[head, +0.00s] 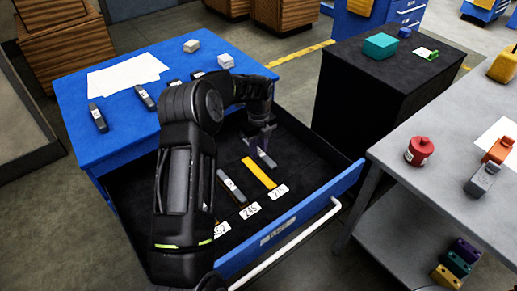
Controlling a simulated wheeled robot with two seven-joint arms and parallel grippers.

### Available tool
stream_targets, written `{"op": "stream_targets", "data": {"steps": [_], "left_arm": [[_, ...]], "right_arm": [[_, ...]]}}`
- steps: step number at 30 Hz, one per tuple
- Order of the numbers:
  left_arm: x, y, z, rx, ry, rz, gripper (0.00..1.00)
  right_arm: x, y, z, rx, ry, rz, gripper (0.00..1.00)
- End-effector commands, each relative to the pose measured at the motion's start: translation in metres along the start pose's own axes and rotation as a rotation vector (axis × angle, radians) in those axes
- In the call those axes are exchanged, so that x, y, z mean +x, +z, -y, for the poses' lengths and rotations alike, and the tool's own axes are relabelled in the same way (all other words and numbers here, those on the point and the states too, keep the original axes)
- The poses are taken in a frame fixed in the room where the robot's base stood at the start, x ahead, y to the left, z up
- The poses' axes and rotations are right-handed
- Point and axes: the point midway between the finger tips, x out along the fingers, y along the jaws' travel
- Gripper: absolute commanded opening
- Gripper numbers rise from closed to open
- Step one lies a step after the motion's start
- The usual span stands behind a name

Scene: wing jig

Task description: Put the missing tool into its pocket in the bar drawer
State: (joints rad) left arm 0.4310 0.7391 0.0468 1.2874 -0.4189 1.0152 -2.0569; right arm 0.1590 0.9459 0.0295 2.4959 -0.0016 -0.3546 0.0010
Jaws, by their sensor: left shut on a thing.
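The blue drawer (290,222) is pulled open, with a black inside. A bright yellow, empty-looking pocket (258,173) lies in it behind a white number card (278,192). To its left a grey bar tool (232,187) lies in the drawer behind another card (250,210). My left gripper (260,142) is over the drawer, just behind the yellow pocket, shut on a grey bar tool (267,159). Whether that tool touches the drawer floor I cannot tell. My left arm hides much of the drawer's left side. My right gripper is not in view.
Several bar tools, including one at the left (98,118), lie on the blue cabinet top (75,90) beside white paper (128,74). A grey table (400,160) with a red weight (419,151) stands close to the drawer's right. A black cabinet (345,105) stands behind.

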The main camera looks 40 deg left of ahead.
Motion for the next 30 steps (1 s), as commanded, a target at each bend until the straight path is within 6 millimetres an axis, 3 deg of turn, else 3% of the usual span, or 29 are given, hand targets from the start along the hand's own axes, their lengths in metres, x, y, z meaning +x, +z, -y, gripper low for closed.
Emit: {"op": "stream_targets", "data": {"steps": [8,30], "left_arm": [[0.009,0.0,0.001,0.0,-0.001,0.001,0.0],[0.071,0.0,0.0,0.0,-0.001,0.001,0.0]], "right_arm": [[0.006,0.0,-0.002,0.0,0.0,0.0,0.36],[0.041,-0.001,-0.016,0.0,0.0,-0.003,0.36]]}}
